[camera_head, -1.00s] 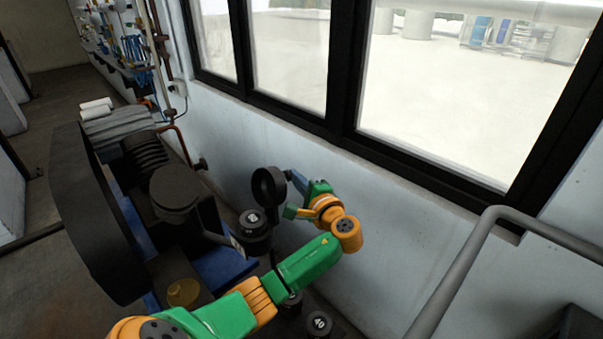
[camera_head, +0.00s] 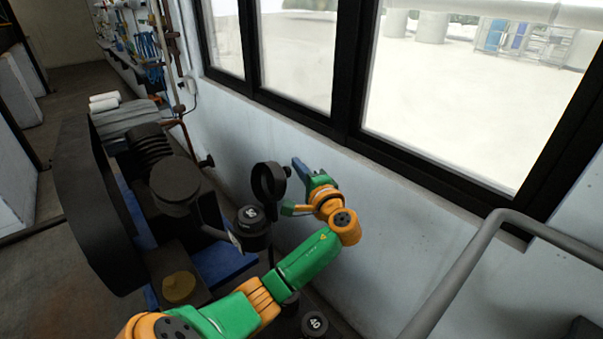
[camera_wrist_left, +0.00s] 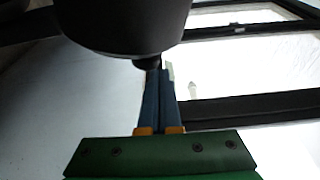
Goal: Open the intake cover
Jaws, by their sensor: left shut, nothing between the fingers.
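A round black ring-shaped cover (camera_head: 268,182) stands upright and tilted above a black cylinder with a white-marked top (camera_head: 252,222), beside the compressor-like machine. I take it for the intake cover. My left gripper (camera_head: 297,163) is just right of the ring, between it and the wall, its blue fingers together and empty. In the left wrist view the shut fingers (camera_wrist_left: 160,75) point up beneath a large dark rounded part (camera_wrist_left: 125,25) with a small knob at its lower edge. Whether the fingertips touch it I cannot tell. My right gripper is not in view.
The dark machine with a large flywheel guard (camera_head: 88,205) fills the left. The pale wall (camera_head: 405,225) and black window frame (camera_head: 347,80) are close behind my arm. A grey rail (camera_head: 455,270) stands at right. Another dark weight-like piece (camera_head: 314,324) lies at the bottom.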

